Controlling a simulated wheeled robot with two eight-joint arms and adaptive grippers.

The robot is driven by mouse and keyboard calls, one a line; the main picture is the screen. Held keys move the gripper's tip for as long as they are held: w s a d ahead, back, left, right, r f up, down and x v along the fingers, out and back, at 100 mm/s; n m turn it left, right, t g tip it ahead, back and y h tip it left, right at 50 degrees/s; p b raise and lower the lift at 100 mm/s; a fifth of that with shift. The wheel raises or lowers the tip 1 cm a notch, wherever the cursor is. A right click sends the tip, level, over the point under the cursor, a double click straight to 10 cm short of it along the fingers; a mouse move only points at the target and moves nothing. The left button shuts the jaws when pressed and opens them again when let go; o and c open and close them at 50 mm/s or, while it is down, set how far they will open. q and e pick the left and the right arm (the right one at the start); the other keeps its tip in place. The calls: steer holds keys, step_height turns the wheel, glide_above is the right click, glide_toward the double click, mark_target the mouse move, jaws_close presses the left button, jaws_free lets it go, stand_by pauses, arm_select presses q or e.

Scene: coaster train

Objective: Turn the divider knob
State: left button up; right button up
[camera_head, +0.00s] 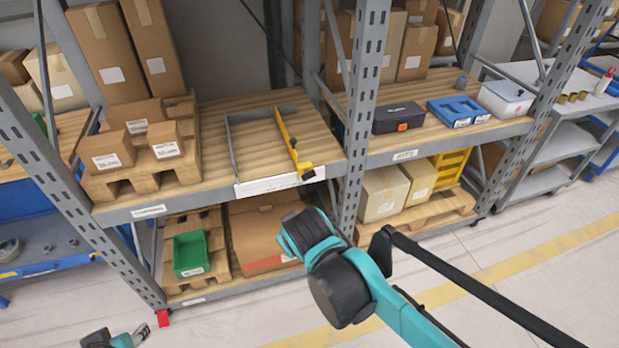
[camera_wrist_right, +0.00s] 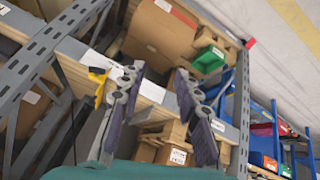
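A yellow divider (camera_head: 287,140) stands on the middle wooden shelf, reaching to its front edge. A small black knob (camera_head: 308,173) sits at its front end. In the right wrist view, yellow divider parts (camera_wrist_right: 98,80) show beside the left-hand finger, and the knob is not clear there. My right gripper (camera_wrist_right: 155,112) is open, with a wide empty gap between its dark-padded fingers. In the head view my right wrist is below and in front of the knob and hides the gripper.
A grey divider (camera_head: 232,150) stands left of the yellow one, with bare shelf between. A metal upright (camera_head: 362,110) stands to the right. Cartons (camera_head: 108,150) sit on a pallet at left. A green bin (camera_head: 190,254) and a large carton are below.

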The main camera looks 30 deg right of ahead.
steer(key=w+d+n+g+h, duration=0.15)
steer(key=w+d+h, duration=0.35)
steer(key=w+d, duration=0.5)
steer(key=n+h+b, duration=0.1)
steer(key=n+h, duration=0.1)
steer(key=h, duration=0.4)
glide_toward(309, 175)
step_height(309, 175, up, 4)
steer(key=d, duration=0.2)
step_height(309, 175, down, 11)
steer(key=w+g+h+b, duration=0.1)
steer(key=w+h, duration=0.1)
steer(key=h, duration=0.6)
steer(key=shift+m, duration=0.45)
steer(key=b+x, duration=0.1)
steer(key=x, duration=0.5)
steer(key=shift+w+d+r+b, duration=0.15)
steer(key=shift+r+b, duration=0.1)
steer(key=shift+b, duration=0.15)
steer(key=shift+w+d+r, duration=0.1)
steer(key=shift+d+r, duration=0.15)
steer(key=shift+d, duration=0.15)
arm_select(q)
steer(key=f, duration=0.1)
steer(key=d+f, duration=0.1)
steer(key=f, duration=0.2)
steer(key=shift+s+d, duration=0.15)
steer(key=shift+d, duration=0.15)
arm_select(e)
steer(key=shift+c, duration=0.3)
